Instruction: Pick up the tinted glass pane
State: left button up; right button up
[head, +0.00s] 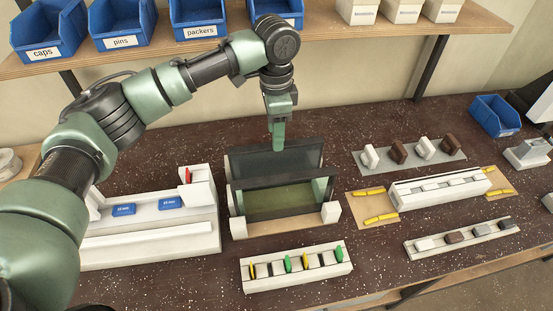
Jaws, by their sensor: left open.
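The tinted glass pane (250,163) is dark, grey and see-through. It stands on edge, leaning back a little, in a pale stand (239,228) at the middle of the bench. My left gripper (278,147) points down at the pane's top edge, near its middle, and is open. Its fingertips overlap the upper part of the pane in the picture. I cannot tell whether they touch it or straddle it. One finger hides most of the other. My right gripper is out of view.
Left of the stand is a white fixture (150,240) with blue blocks. In front is a rack (298,275) of coloured pieces. Right are a white profile (440,192), a grey strip with blocks (412,160) and another rack (462,238). A shelf with blue bins (200,33) hangs behind.

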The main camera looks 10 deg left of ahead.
aim_at(276, 166)
pick_arm(q)
jog(key=f+p, duration=0.2)
jog(key=f, duration=0.1)
jog(key=shift+s+d, duration=0.1)
jog(key=shift+s, duration=0.25)
notch_tip(276, 166, down, 3)
jog(key=shift+w, duration=0.1)
grip_shut()
jog(key=shift+r, duration=0.15)
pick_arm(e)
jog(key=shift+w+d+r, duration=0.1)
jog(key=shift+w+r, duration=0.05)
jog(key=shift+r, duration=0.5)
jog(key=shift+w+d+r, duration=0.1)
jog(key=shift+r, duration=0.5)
